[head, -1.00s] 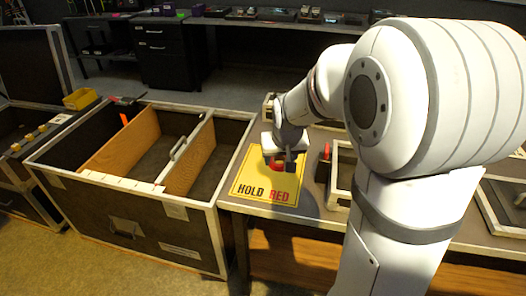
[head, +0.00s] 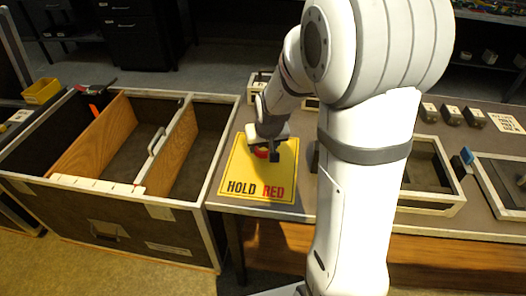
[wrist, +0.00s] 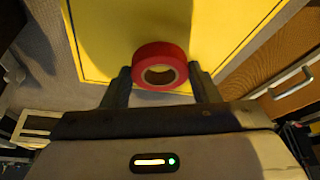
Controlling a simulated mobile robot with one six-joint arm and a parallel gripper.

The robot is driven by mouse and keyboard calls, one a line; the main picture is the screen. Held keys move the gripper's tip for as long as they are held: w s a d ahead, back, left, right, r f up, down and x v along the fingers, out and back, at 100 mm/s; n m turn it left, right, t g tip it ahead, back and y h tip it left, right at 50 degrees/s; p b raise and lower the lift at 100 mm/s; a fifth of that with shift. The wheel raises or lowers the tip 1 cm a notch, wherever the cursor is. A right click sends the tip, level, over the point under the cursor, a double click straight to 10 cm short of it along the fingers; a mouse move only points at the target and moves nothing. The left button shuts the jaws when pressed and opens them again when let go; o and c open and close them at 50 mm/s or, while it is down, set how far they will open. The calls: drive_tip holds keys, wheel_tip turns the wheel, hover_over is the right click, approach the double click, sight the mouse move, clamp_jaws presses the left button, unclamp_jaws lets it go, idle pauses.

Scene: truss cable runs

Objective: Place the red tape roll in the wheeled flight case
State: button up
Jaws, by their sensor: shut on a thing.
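The red tape roll (wrist: 160,66) is between the two fingers of my gripper (wrist: 159,75) in the wrist view, with yellow behind it. In the head view, my gripper (head: 268,155) is over the yellow "HOLD RED" mat (head: 242,170), and a bit of the red roll (head: 261,152) shows beside it. I cannot tell how high the roll is above the mat. The large open flight case (head: 120,196) stands left of the mat, with wooden dividers and a metal handle inside. Its wheels are not in view.
The bench with the mat adjoins the case's right rim. Framed trays (head: 435,207) and small dark blocks (head: 450,114) lie on the bench at right, partly behind my arm. A yellow bin (head: 41,91) stands beyond the case at left. The case's right compartment (head: 200,145) looks empty.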

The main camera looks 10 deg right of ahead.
drive_tip(key=shift+f, duration=1.15)
drive_tip(key=shift+f+b, duration=0.25)
drive_tip(key=shift+b, duration=0.05)
drive_tip(key=o, duration=1.1)
drive_tip(key=shift+r, duration=0.1)
drive_tip(key=shift+c, duration=0.2)
